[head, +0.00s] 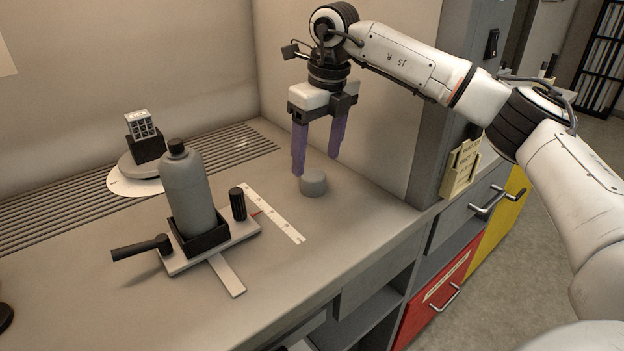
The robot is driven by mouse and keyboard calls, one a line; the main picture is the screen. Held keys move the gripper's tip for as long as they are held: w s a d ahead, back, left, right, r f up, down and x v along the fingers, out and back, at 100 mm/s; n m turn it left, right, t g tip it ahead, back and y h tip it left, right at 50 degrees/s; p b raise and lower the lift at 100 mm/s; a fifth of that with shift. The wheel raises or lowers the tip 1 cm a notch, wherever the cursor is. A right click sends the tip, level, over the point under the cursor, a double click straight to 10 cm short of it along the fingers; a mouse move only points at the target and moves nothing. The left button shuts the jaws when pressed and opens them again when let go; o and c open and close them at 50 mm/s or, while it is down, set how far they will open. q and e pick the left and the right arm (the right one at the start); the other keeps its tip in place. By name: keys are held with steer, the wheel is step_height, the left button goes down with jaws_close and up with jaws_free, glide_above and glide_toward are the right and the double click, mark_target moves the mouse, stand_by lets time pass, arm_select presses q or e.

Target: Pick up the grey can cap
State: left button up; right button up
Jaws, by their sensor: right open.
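The grey can cap (314,184) is a short round piece standing on the grey worktop, right of the middle fixture. My right gripper (317,164) points down with its two purple fingers apart, over the cap. The left finger's tip reaches down beside the cap's upper left edge; the right finger's tip is above its right side. Nothing is between the fingers, and whether a finger touches the cap cannot be told. My left gripper is not in view.
A grey spray can (187,190) stands in a black holder on a fixture with a black handle (141,248). A white ruler strip (271,214) lies beside the cap. A lattice block (139,124) sits on a round stage behind.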

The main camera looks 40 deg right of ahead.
mark_target(314, 174)
steer(key=f, duration=0.2)
steer(key=w+f, duration=0.1)
steer(key=f, duration=0.2)
steer(key=shift+w+d, duration=0.1)
steer(key=c, duration=1.1)
